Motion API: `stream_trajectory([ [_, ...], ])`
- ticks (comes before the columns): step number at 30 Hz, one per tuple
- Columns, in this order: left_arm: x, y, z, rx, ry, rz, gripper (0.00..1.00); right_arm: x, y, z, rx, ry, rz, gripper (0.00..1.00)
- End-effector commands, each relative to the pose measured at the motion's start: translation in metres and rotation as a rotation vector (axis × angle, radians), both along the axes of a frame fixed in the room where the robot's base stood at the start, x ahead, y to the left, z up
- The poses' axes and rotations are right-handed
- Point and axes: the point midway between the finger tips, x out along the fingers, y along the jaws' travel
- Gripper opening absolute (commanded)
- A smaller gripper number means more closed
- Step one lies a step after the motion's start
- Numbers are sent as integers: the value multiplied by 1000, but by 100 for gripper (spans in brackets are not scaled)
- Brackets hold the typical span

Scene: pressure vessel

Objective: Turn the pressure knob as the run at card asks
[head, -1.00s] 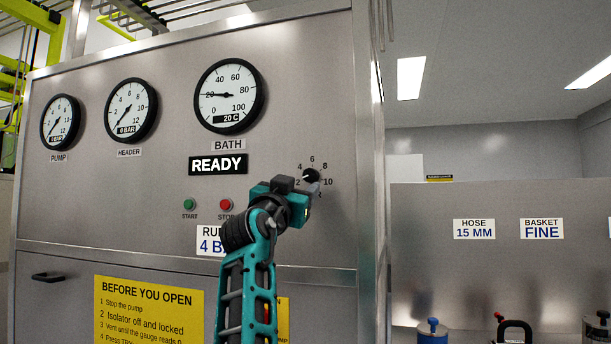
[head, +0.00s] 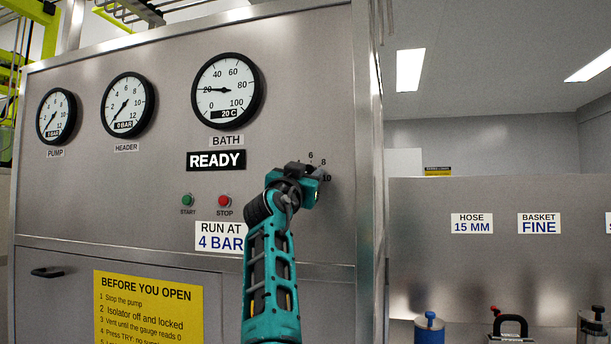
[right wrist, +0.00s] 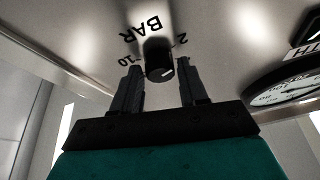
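The run at card (head: 221,236) reads RUN AT 4 BAR in the head view. The black pressure knob (right wrist: 158,58) shows in the right wrist view, with a white mark on its face and BAR, 2 and 10 printed around it. In the head view my right gripper (head: 305,170) hides the knob and part of its scale; 6, 8 and 10 still show. My right gripper (right wrist: 160,70) is open, its fingertips on either side of the knob with gaps visible. My left gripper is not in view.
The READY display (head: 216,160) sits under the bath gauge (head: 228,90), which reads about 20. The green START button (head: 187,200) and red STOP button (head: 224,201) are left of my right gripper. The pump and header gauges read near 0.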

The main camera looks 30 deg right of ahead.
Motion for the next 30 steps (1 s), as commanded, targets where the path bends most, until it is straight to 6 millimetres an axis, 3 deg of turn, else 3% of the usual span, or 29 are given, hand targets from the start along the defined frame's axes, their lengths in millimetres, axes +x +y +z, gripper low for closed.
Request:
stream_trajectory([
  [12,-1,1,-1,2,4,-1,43,0,1,0,0,0,1,4],
  [22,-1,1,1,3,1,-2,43,1,1,0,34,-39,0,4],
  [30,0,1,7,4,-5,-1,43,2,2,2,148,-175,-2,4],
])
